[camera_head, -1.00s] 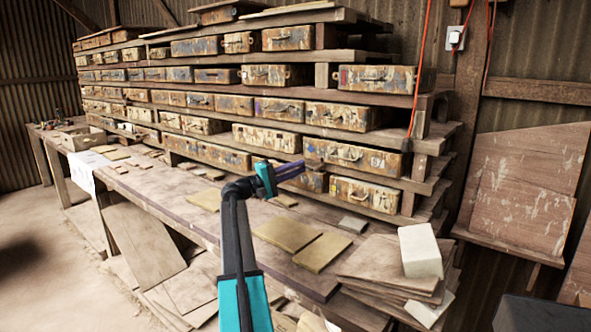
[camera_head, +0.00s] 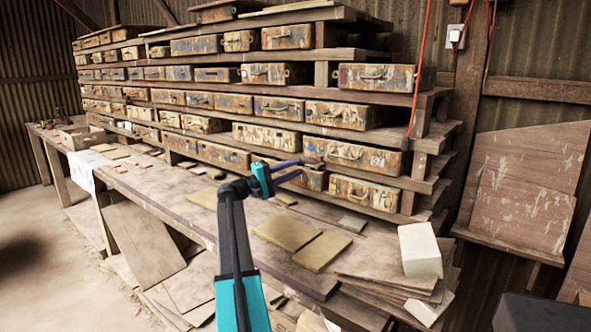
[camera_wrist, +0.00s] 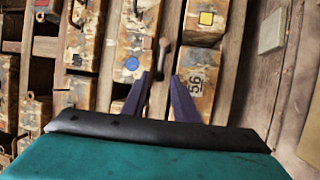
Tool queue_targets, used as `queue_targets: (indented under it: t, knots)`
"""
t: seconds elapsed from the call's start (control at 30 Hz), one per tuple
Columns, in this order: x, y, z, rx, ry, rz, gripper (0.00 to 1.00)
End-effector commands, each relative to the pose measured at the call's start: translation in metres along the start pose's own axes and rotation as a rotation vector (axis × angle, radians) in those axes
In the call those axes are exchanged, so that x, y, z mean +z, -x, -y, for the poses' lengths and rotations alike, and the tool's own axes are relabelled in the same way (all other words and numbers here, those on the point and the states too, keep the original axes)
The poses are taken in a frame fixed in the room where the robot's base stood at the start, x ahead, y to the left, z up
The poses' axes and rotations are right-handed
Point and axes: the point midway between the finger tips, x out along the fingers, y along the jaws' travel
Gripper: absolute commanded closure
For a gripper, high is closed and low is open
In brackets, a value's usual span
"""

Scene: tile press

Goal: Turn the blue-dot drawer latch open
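In the wrist view a round blue dot (camera_wrist: 132,63) marks the end of a weathered, paint-worn drawer. A small latch with a reddish-brown knob (camera_wrist: 147,43) and a dark bar (camera_wrist: 162,55) sits beside the dot, to its right. My gripper (camera_wrist: 164,76) is open and empty. Its two purple fingers point toward the latch, which lies just beyond the tips and between their lines; I see no contact. In the head view my gripper (camera_head: 306,168) is in front of the lower drawer rows. The blue dot and latch cannot be made out there.
A drawer with a yellow square (camera_wrist: 206,18) and one numbered 56 (camera_wrist: 197,83) lie to the right in the wrist view. Tiles (camera_head: 286,233) and a white block (camera_head: 420,250) lie on the bench below my arm.

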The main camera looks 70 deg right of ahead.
Motion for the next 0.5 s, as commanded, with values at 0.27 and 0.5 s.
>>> queue_targets:
  t: [0.27,0.5]
  knots:
    - [-0.001,0.041,0.001,0.0,0.0,-0.004,0.74]
    - [-0.001,0.08,0.001,0.0,0.0,-0.004,0.74]
